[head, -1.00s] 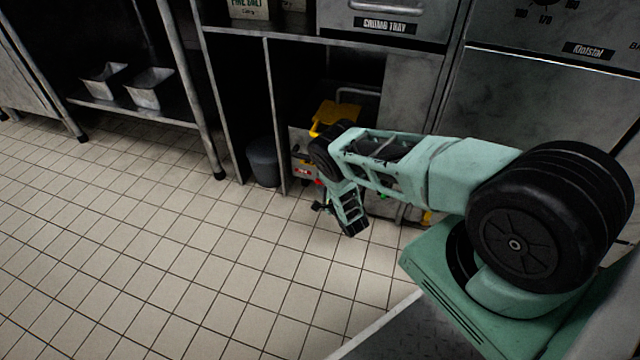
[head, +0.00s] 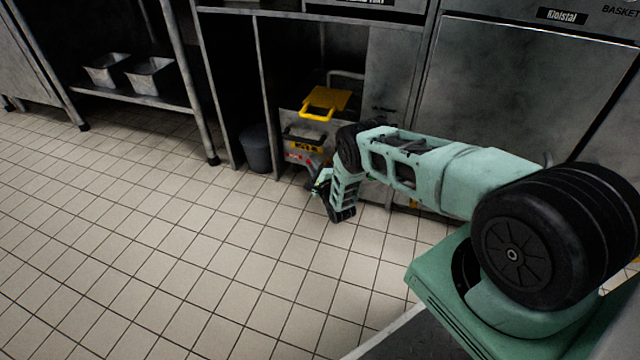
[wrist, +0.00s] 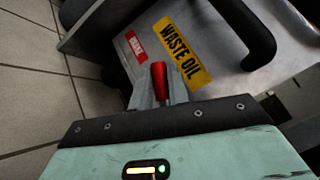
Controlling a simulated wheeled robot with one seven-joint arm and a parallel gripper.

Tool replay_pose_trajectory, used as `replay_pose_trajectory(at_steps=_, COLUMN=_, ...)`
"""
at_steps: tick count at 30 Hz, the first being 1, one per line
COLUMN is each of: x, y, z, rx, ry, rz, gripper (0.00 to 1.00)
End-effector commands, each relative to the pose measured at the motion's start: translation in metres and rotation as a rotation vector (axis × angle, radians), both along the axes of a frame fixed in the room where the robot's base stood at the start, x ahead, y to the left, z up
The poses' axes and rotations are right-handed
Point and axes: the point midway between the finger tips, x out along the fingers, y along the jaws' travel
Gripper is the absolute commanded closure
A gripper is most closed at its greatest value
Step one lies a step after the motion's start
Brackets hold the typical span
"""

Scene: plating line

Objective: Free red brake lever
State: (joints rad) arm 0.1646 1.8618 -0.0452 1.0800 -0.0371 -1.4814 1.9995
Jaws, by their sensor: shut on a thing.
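The red brake lever (wrist: 159,84) is upright between the two grey fingers of my gripper (wrist: 160,90) in the wrist view, and the gripper is shut on it. Its lower end is hidden by the gripper body. It sits by a red label reading BRAKE (wrist: 136,46) on a metal waste oil caddy, which also has a yellow WASTE OIL label (wrist: 182,52). In the head view the caddy (head: 290,128) stands in the bay under the counter, and my gripper (head: 321,184) reaches low at its front. The lever cannot be made out there.
A black bent handle (wrist: 262,42) rises from the caddy. A yellow part (head: 326,99) sits on top of it. A dark bin (head: 256,150) stands left of it in the bay, near an upright divider (head: 267,100). The tiled floor (head: 150,240) in front is clear.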

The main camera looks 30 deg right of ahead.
Motion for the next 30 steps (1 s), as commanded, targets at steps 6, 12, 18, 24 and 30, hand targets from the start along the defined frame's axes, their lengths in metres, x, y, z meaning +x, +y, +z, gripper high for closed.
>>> replay_pose_trajectory(at_steps=6, x=0.004, y=-0.004, z=0.002, rx=0.124, ry=-0.158, rz=-0.005, gripper=1.00)
replay_pose_trajectory(at_steps=12, x=0.001, y=-0.005, z=0.007, rx=0.223, ry=-0.284, rz=-0.003, gripper=1.00)
replay_pose_trajectory(at_steps=18, x=-0.001, y=-0.007, z=0.011, rx=0.295, ry=-0.378, rz=-0.003, gripper=1.00)
replay_pose_trajectory(at_steps=24, x=-0.003, y=-0.007, z=0.014, rx=0.339, ry=-0.433, rz=-0.002, gripper=1.00)
replay_pose_trajectory(at_steps=30, x=-0.004, y=-0.008, z=0.016, rx=0.358, ry=-0.456, rz=-0.001, gripper=1.00)
